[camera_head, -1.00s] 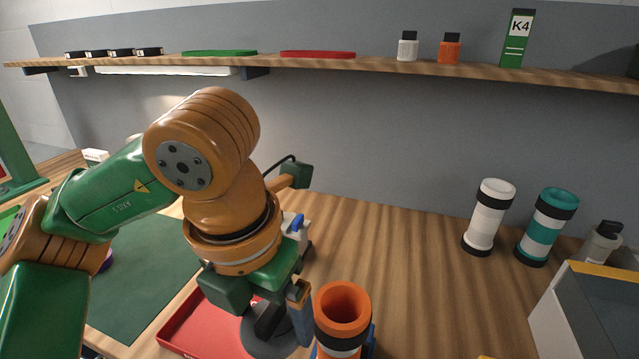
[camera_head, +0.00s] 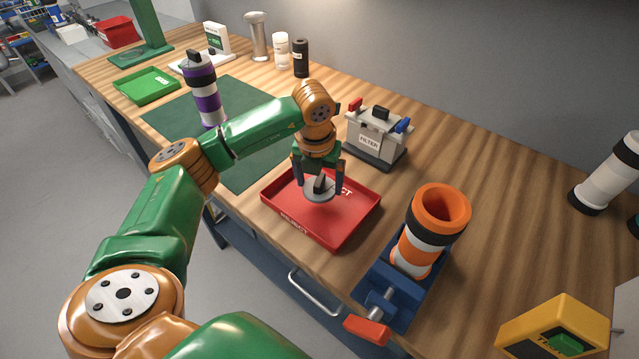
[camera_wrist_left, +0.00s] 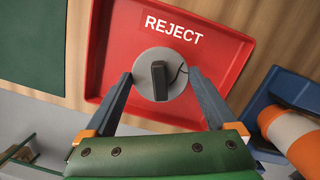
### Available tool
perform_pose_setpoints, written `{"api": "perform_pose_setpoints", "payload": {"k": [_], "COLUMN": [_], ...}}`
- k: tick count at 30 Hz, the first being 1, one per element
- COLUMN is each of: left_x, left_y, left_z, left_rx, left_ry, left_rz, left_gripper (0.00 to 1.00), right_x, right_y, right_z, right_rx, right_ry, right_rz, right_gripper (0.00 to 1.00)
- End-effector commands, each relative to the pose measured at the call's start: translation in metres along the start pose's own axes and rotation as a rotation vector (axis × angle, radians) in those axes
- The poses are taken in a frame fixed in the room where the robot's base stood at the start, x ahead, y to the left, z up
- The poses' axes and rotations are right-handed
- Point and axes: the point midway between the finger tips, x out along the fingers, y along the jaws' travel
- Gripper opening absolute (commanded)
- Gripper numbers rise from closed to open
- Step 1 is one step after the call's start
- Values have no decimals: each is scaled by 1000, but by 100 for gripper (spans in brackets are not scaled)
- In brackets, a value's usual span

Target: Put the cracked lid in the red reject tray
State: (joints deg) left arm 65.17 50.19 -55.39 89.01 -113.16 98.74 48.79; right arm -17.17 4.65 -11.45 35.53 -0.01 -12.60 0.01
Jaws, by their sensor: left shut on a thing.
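My left gripper (camera_head: 321,186) is shut on the cracked lid (camera_head: 318,194), a grey disc with a black knob. The fingers grip opposite sides of its rim. In the left wrist view the lid (camera_wrist_left: 143,82) has a dark jagged crack to the right of its knob, between the fingertips (camera_wrist_left: 160,76). The lid is over the floor of the red reject tray (camera_head: 345,238), inside its walls as seen from above; I cannot tell whether it touches the floor. White REJECT lettering shows on the tray (camera_wrist_left: 225,60). My right gripper is not in view.
An orange tube (camera_head: 432,222) stands in a blue vise (camera_head: 385,300) right of the tray. A grey filter box (camera_head: 375,138) stands behind it. A green mat (camera_head: 245,165) with a purple-banded tube (camera_head: 204,92) lies left. A yellow tester (camera_head: 555,325) is front right.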

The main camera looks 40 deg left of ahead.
Motion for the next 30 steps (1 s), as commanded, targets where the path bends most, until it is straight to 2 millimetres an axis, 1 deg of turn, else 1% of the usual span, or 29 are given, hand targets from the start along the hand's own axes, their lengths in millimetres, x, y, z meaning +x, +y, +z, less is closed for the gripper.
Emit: {"api": "perform_pose_setpoints", "payload": {"k": [1, 3, 6, 11, 14, 15, 16, 22, 24, 26, 29, 30], "left_x": [4, 14, 20, 20, 24, 24, 23, 22, 18, 14, -6, -17], "left_y": [0, 0, -1, -1, -1, -1, -1, -1, -1, -1, -1, -2], "left_z": [-3, -4, -4, -4, -5, -5, -5, -4, -4, -3, -3, -3], "left_rx": [2, 2, 2, 2, 2, 2, 2, 1, 1, 1, 3, 3], "left_ry": [6, 4, 1, 0, 0, 0, 0, 0, 0, -2, -6, -7], "left_rz": [2, 2, -1, -2, -2, -2, -2, -2, -2, -3, -4, -6], "left_gripper": [24, 24, 24, 24, 24, 96, 100, 100, 100, 100, 100, 100], "right_x": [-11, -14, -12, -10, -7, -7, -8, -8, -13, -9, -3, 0], "right_y": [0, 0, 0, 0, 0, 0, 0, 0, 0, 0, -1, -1], "right_z": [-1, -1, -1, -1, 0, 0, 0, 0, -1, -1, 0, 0], "right_rx": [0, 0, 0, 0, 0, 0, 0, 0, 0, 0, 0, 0], "right_ry": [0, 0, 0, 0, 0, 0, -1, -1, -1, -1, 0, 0], "right_rz": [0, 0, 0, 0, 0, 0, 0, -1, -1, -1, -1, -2], "right_gripper": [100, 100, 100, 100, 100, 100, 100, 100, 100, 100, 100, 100]}}
